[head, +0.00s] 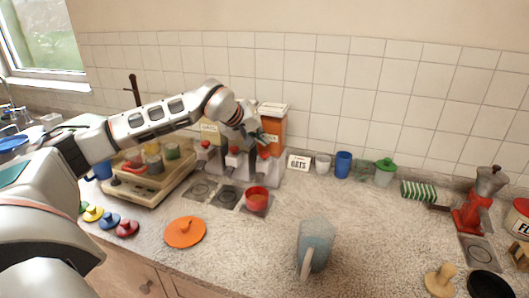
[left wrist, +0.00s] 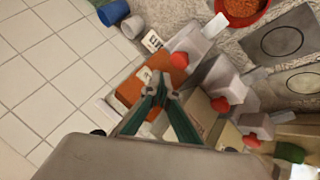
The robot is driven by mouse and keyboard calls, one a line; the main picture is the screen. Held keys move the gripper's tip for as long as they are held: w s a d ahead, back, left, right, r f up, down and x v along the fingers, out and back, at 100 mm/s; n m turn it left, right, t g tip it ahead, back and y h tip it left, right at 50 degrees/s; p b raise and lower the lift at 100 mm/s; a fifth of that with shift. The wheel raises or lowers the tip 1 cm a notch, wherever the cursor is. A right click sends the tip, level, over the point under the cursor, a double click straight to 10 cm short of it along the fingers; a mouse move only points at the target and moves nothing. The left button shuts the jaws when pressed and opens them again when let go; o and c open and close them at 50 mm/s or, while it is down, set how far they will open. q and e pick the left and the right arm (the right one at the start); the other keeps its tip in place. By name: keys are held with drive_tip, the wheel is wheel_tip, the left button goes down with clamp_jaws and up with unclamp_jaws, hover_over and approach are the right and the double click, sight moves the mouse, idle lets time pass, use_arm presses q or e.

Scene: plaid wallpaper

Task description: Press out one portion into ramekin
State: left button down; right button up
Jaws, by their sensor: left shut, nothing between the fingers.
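A row of three dispensers with red knobs stands against the tiled wall. The right dispenser (head: 272,174) has a red knob (left wrist: 179,60) and an orange container (head: 273,124) above and behind it. The red ramekin (head: 257,205) stands below this dispenser's front. In the left wrist view the ramekin (left wrist: 266,14) holds orange-brown crumbly contents. My left gripper (head: 259,138) is shut and empty, above the right dispenser's knob and in front of the orange container. In the left wrist view its green fingertips (left wrist: 160,86) overlap the orange container; contact is unclear. My right gripper is out of view.
Left of the dispensers is a beige tray (head: 145,185) with coloured pieces. An orange lid (head: 185,232) lies in front. An OATS card (head: 299,162) and cups stand to the right. A grey-blue jug (head: 318,240) stands near the front edge.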

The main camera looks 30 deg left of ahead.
sight(263, 154)
use_arm(q)
drive_tip(key=shift+r, duration=1.8)
